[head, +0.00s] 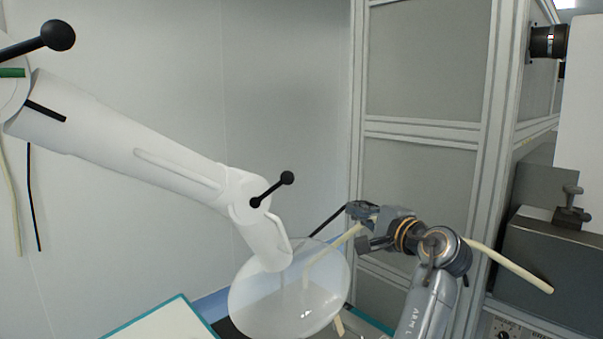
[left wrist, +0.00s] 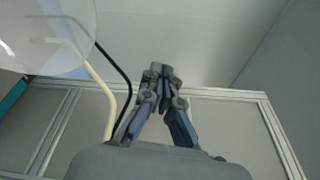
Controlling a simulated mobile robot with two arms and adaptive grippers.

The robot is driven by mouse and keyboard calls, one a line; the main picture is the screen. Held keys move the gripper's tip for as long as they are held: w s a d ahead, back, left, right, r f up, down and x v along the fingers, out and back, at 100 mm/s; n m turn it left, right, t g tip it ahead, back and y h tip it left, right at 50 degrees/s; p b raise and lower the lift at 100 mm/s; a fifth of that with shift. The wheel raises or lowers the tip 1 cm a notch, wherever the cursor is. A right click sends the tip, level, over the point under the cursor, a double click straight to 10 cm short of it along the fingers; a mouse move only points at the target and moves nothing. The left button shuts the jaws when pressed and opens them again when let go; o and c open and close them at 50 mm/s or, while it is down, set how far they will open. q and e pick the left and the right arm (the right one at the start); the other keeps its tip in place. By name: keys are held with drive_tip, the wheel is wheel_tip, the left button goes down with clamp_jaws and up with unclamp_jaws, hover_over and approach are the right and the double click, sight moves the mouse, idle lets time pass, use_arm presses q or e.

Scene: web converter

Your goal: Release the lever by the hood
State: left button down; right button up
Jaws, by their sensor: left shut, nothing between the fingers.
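The transparent round hood (head: 290,300) hangs at the end of a white jointed extraction arm (head: 160,155). The lever by the hood is a short black rod with round knobs (head: 287,178) at the joint just above the hood, tilted up to the right. My left gripper (head: 352,210) is right of and below this lever, beside the hood's upper right edge, and apart from the lever. In the left wrist view its fingertips (left wrist: 160,70) are together and empty. The hood (left wrist: 45,35) shows at the upper left there; the lever is not visible in it. My right gripper is out of view.
Another black-knobbed lever (head: 58,36) is at the upper left joint. A grey panelled frame (head: 420,150) stands behind my left arm. A grey machine (head: 550,255) is at the right. Wall space behind is clear.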

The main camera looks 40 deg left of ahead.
sight(274, 188)
use_arm(q)
drive_tip(key=s+a+r+n+g, duration=0.1)
drive_tip(key=s+r+g, duration=0.1)
drive_tip(key=s+r, duration=0.2)
drive_tip(key=shift+s+r+n+y, duration=0.2)
drive_tip(key=shift+r+n+y, duration=0.15)
drive_tip(key=shift+r, duration=0.4)
drive_tip(key=shift+a, duration=0.1)
drive_tip(key=s+a+p, duration=0.1)
drive_tip(key=a+p, duration=0.5)
drive_tip(key=a, duration=0.3)
drive_tip(key=shift+s+a+r, duration=0.15)
drive_tip(key=shift+s+r, duration=0.05)
drive_tip(key=shift+s, duration=0.1)
